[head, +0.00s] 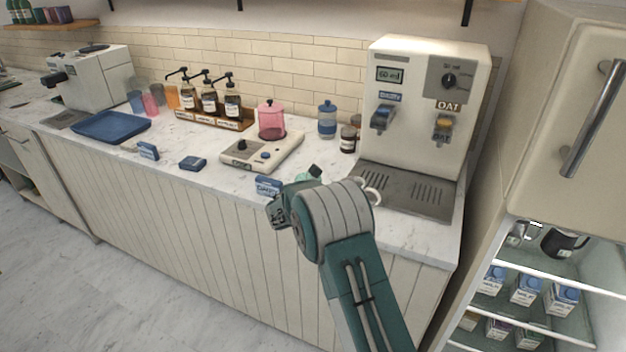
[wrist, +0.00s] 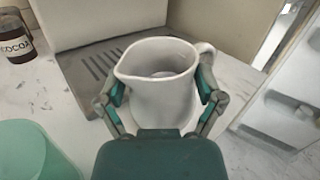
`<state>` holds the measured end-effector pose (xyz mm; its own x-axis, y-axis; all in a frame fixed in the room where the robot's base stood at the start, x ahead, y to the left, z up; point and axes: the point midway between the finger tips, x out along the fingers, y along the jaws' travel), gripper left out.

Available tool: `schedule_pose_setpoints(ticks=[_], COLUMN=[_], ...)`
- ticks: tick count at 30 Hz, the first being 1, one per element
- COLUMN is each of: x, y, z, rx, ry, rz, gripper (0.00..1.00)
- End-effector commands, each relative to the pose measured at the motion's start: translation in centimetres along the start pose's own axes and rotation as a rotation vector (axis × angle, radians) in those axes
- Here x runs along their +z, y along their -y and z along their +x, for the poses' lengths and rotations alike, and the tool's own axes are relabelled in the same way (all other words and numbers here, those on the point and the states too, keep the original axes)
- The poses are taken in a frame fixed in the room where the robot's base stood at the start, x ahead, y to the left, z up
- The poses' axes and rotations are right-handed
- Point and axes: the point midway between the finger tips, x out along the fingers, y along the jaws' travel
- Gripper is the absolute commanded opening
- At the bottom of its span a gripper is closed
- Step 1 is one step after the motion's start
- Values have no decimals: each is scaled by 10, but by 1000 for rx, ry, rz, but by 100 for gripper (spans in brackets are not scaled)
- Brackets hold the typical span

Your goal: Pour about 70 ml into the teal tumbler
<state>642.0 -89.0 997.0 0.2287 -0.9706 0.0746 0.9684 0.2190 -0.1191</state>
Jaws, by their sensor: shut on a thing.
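The white pitcher (wrist: 162,88) is held between the two fingers of my gripper (wrist: 162,100), which is shut around its sides. It looks upright in the wrist view, its spout to the left and its handle to the right. A pale surface shows low inside; I cannot tell how much liquid it is. The teal tumbler (wrist: 35,150) shows only in part at the lower left of the wrist view, apart from the pitcher. In the head view my arm hides most of the pitcher; its white handle (head: 375,197) shows at the right.
The white dispenser (head: 425,100) with a "60 ml" display and an OAT label stands behind, its drip tray (head: 405,188) in front. A cocoa jar (wrist: 15,40) stands at its left. A pink canister (head: 271,122) and a blue tray (head: 112,126) are farther left. The open fridge (head: 545,270) is at right.

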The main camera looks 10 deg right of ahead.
Motion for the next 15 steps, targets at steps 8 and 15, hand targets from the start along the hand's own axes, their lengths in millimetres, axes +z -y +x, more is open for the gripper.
schedule_pose_setpoints(ticks=[8, 15], x=[21, 28], y=[-14, -21], z=[-19, -9], rx=[3, 3], ry=[108, 184], rz=[-145, -274], gripper=[25, 25])
